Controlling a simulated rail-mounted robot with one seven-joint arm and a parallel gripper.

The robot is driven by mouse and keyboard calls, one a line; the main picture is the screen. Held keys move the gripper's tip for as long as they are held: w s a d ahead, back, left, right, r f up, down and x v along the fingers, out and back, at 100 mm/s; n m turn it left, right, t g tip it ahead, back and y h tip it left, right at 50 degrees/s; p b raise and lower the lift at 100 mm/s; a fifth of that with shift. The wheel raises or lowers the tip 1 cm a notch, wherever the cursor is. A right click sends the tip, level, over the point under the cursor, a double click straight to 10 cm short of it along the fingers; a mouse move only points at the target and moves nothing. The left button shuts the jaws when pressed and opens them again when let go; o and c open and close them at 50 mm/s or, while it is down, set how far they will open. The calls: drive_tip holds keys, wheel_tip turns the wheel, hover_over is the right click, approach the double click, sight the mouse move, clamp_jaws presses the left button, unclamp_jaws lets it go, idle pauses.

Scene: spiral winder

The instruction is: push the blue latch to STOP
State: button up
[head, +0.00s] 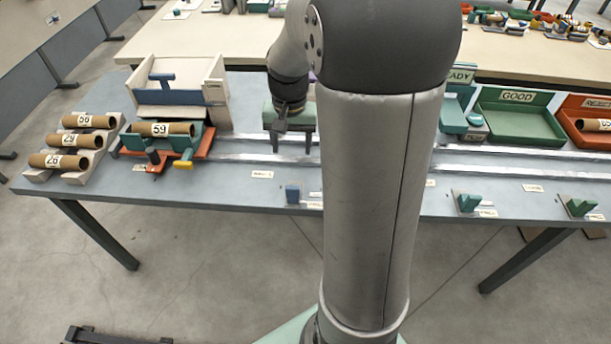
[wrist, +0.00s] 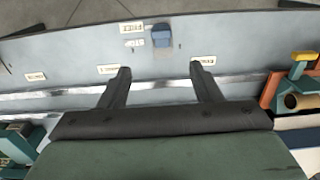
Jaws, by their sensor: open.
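The small blue latch (head: 292,194) stands near the front edge of the grey table, just left of my arm in the head view.
A cradle with a cardboard tube (head: 165,130) stands to the left, near a rack of labelled tubes (head: 80,140). Green latches (head: 468,202) stand along the front edge at right. A green GOOD tray (head: 519,121) sits at back right. The table between gripper and blue latch looks clear.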

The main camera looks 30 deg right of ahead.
sight(293, 187)
wheel_tip(293, 187, down, 17)
drive_tip(key=shift+a+f+p, duration=0.15)
drive_tip(key=shift+p, duration=0.6)
